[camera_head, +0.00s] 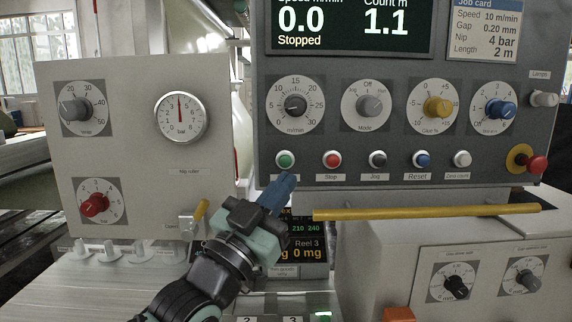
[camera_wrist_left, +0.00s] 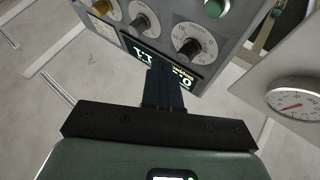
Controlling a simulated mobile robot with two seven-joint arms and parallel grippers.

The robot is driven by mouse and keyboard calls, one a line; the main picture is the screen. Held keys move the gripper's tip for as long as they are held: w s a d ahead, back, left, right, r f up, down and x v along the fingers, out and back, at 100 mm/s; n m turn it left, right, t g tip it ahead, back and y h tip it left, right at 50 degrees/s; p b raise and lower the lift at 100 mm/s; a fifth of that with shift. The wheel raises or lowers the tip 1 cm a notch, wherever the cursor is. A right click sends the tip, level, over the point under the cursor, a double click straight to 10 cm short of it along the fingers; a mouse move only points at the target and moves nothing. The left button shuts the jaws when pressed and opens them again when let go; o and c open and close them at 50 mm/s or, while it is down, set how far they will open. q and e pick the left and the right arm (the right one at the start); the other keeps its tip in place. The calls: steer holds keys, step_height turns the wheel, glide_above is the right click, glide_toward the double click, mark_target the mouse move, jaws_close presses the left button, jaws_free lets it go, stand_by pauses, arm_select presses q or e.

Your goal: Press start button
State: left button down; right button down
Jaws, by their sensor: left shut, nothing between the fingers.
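The green button (camera_head: 285,160) is at the left end of the button row on the dark control panel (camera_head: 400,188). The label under it is mostly hidden by my gripper. My left gripper (camera_head: 287,181) is shut and empty, its blue fingertips just below the green button. I cannot tell how far the tips are from the panel face. The panel display (camera_head: 345,25) reads 0.0 and "Stopped". In the left wrist view my shut fingers (camera_wrist_left: 164,85) stand in front of a lit display and dials, with a green button (camera_wrist_left: 215,8) above right. My right gripper is not in view.
Red stop (camera_head: 332,160), jog (camera_head: 377,160), blue reset (camera_head: 422,160) and white (camera_head: 462,159) buttons continue the row. A red knob on yellow (camera_head: 535,164) is at the right. A yellow bar (camera_head: 425,212) crosses below. A gauge panel (camera_head: 140,130) stands left.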

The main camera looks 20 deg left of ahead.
mark_target(285, 161)
arm_select(q)
steer(key=shift+w, duration=0.15)
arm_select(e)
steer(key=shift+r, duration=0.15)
